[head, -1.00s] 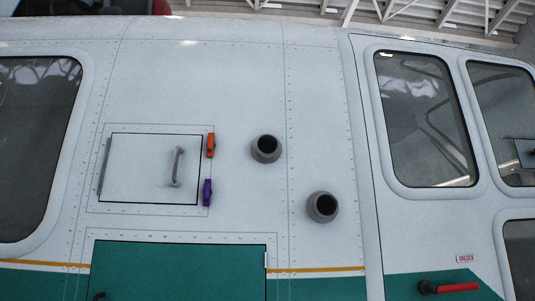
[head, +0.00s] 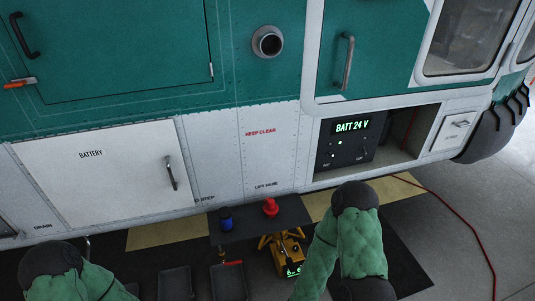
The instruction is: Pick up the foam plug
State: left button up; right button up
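A red plug-like piece (head: 270,207) and a blue one (head: 225,219) stand on a dark shelf (head: 250,222) low in front of the helicopter's side. I cannot tell whether either is the foam plug. My two green-sleeved arms come in at the bottom left and bottom right of the head view. Both grippers are outside the picture.
Several dark trays (head: 174,283) and a yellow device (head: 288,255) sit below the shelf. A battery panel (head: 100,175) is shut at left. An open bay with a "BATT 24 V" display (head: 352,126) is at right. A red cable (head: 455,215) crosses the floor.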

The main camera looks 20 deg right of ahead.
aim_at(270, 208)
jog(key=i+l, duration=0.1)
jog(key=l, duration=0.35)
jog(key=i+l, duration=0.15)
jog(key=l, duration=0.25)
jog(key=i+l+u, duration=0.1)
jog(key=l, duration=0.35)
jog(key=i+l, duration=0.15)
jog(key=l, duration=0.3)
